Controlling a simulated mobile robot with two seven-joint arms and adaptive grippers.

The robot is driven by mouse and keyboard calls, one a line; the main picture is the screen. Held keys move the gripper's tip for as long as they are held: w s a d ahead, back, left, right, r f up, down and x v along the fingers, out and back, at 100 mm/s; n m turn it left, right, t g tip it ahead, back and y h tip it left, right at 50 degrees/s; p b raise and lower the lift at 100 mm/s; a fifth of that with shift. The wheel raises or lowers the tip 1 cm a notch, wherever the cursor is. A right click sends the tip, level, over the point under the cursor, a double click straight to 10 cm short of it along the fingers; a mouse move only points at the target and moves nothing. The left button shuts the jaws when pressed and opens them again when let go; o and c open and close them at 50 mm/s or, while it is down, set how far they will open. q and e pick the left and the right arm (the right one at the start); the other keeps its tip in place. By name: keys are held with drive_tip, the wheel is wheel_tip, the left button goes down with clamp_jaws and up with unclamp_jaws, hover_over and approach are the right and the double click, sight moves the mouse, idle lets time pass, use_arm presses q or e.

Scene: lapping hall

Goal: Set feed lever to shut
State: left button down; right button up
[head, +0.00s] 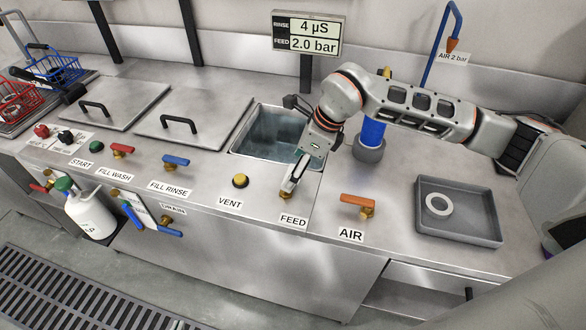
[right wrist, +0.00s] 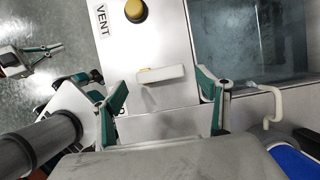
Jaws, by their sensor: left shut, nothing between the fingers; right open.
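The feed lever (right wrist: 162,75) has a pale, straight handle and lies between the FEED label (head: 293,219) and the sink in the head view. Its handle runs front to back. My right gripper (head: 293,178) hangs over it and hides part of it. In the right wrist view its teal fingers (right wrist: 165,92) are spread apart, with the lever in the gap beyond the tips; I cannot tell contact. My left gripper (right wrist: 45,50) shows in the right wrist view, over the floor in front of the counter, shut and empty.
The yellow VENT button (head: 240,181) is left of the lever and the orange AIR lever (head: 358,201) right. Behind are the sink (head: 262,135) and a blue cylinder (head: 373,131). A display (head: 307,34) reads FEED 2.0 bar. A grey tray (head: 470,222) holds a white ring.

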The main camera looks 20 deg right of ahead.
drive_tip(key=shift+x, duration=0.75)
drive_tip(key=c, duration=1.6)
drive_tip(key=shift+d, duration=0.1)
